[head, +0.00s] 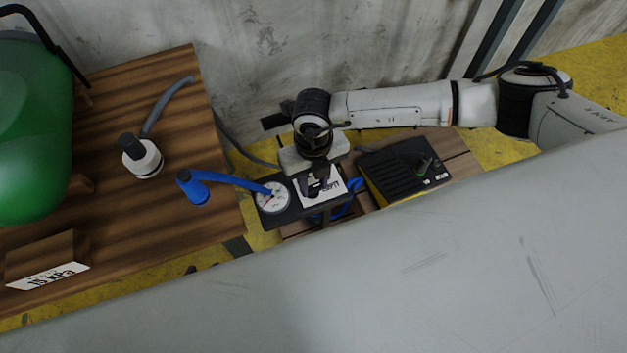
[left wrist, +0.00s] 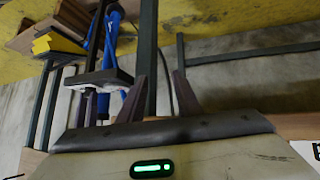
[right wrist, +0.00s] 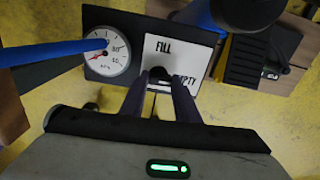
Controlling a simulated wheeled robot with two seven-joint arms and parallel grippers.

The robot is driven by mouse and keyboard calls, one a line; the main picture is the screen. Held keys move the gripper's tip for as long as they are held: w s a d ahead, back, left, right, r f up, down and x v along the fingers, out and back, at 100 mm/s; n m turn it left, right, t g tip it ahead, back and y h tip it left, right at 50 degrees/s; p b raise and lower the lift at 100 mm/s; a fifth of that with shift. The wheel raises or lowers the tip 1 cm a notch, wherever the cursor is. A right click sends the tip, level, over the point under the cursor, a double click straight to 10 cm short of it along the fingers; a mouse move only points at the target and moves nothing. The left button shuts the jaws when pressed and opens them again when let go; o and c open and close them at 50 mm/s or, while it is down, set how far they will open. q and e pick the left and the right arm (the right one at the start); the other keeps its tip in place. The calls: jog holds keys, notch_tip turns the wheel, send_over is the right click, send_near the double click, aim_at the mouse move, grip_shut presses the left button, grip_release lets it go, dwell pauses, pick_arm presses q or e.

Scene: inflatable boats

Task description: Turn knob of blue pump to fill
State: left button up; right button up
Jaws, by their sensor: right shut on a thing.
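The blue pump's dark top panel (head: 300,200) carries a round white gauge (head: 273,197) and a white plate marked FILL and EMPTY, which shows in the right wrist view (right wrist: 190,48). My right gripper (right wrist: 160,82) is shut on the dark knob (right wrist: 160,74) on this plate, near its lower left. The fingers partly hide the knob and its exact angle. In the head view my right gripper (head: 318,185) is over the panel. My left gripper (left wrist: 162,90) is open and empty; it is not seen in the head view.
A black-and-yellow box (head: 402,168) stands right of the pump. A large grey surface (head: 400,280) fills the front.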

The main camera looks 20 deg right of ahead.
jog(key=shift+n, duration=1)
jog(key=n+b, duration=0.1)
jog(key=n, duration=0.1)
jog(key=shift+n, duration=0.4)
jog(key=n+b, duration=0.1)
jog(key=n, duration=0.2)
jog(key=shift+w+f+n, duration=0.1)
jog(key=shift+n, duration=0.2)
jog(key=n+b, duration=0.1)
jog(key=n, duration=0.1)
jog(key=shift+a+n, duration=0.1)
jog(key=shift+n, duration=0.2)
jog(key=n+b, duration=0.1)
jog(key=n, duration=0.1)
jog(key=shift+n, duration=0.4)
jog(key=shift+n+b, duration=0.3)
jog(key=shift+b, duration=0.05)
jog(key=shift+n+b, duration=0.3)
jog(key=shift+n, duration=0.9)
jog(key=shift+n+b, duration=0.3)
pick_arm(q)
jog(key=f, duration=0.1)
jog(key=d+f, duration=0.2)
jog(key=shift+w+h, duration=0.3)
jog(key=shift+w, duration=0.05)
jog(key=shift+a, duration=0.1)
